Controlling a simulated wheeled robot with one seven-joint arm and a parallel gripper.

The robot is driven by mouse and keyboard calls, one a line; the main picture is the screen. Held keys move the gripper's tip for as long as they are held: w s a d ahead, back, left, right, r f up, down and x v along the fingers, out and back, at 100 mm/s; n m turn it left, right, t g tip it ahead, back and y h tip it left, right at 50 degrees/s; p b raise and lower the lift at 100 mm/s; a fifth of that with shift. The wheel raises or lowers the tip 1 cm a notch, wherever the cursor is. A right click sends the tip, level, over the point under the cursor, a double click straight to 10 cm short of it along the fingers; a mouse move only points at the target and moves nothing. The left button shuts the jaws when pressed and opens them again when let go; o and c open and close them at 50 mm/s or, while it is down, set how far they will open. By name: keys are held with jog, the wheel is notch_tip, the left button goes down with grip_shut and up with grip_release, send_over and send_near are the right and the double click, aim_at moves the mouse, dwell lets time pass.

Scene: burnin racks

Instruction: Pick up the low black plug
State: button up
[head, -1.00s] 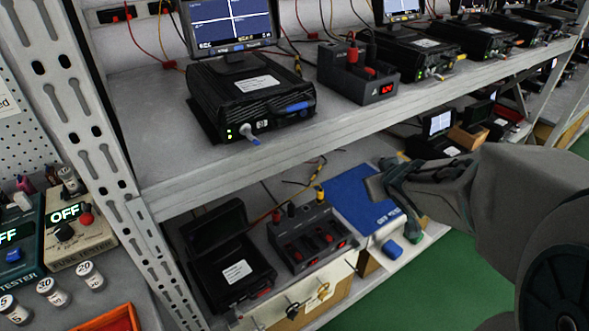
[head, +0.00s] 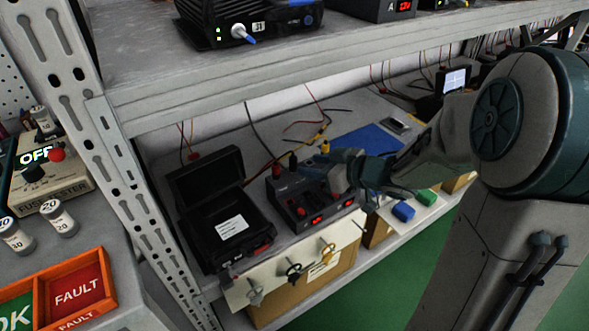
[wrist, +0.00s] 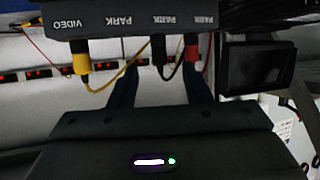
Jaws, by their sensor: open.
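The black plug (wrist: 159,50) sits in a PARK socket of the dark box (wrist: 115,25) at the top of the wrist view. A yellow plug (wrist: 80,62) in the VIDEO socket is to its left, and a red plug (wrist: 192,50) is close on its right. My gripper (wrist: 162,78) is open; its two fingers lie on either side of the black plug's line, and it holds nothing. In the head view, my gripper (head: 343,172) is at the right side of the low dark box (head: 290,205). The black plug (head: 293,162) stands at that box's back edge.
An open black case (head: 215,215) stands left of the box. The upper shelf (head: 300,65) overhangs the lower one. A blue mat (head: 370,142) lies behind my gripper. Loose cables run behind the box. A blue block (head: 403,211) lies near the shelf's front.

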aim_at(293, 157)
jog(key=x, duration=0.2)
jog(key=shift+w+a+f+b, duration=0.1)
jog(key=shift+w+a+b, duration=0.1)
jog(key=shift+b, duration=0.1)
jog(key=b+x, duration=0.2)
jog(key=x, duration=0.2)
jog(key=shift+w+a+f+b, duration=0.15)
jog(key=shift+w+f+b, duration=0.1)
jog(key=shift+f+b, duration=0.05)
jog(key=shift+w+a, duration=0.15)
jog(key=shift+a, duration=0.05)
jog(key=shift+r, duration=0.1)
jog(key=c, duration=0.9)
jog(key=shift+c, duration=0.2)
jog(key=shift+r+p, duration=0.4)
jog(key=shift+r, duration=0.1)
notch_tip(293, 157, up, 4)
jog(key=shift+f+p, duration=0.25)
jog(key=shift+p, duration=0.9)
jog(key=w+d+r+p, duration=0.4)
jog(key=d+r+p, duration=0.1)
jog(key=d, duration=0.5)
jog(key=shift+w+d+r, duration=0.4)
jog(key=shift+r, duration=0.35)
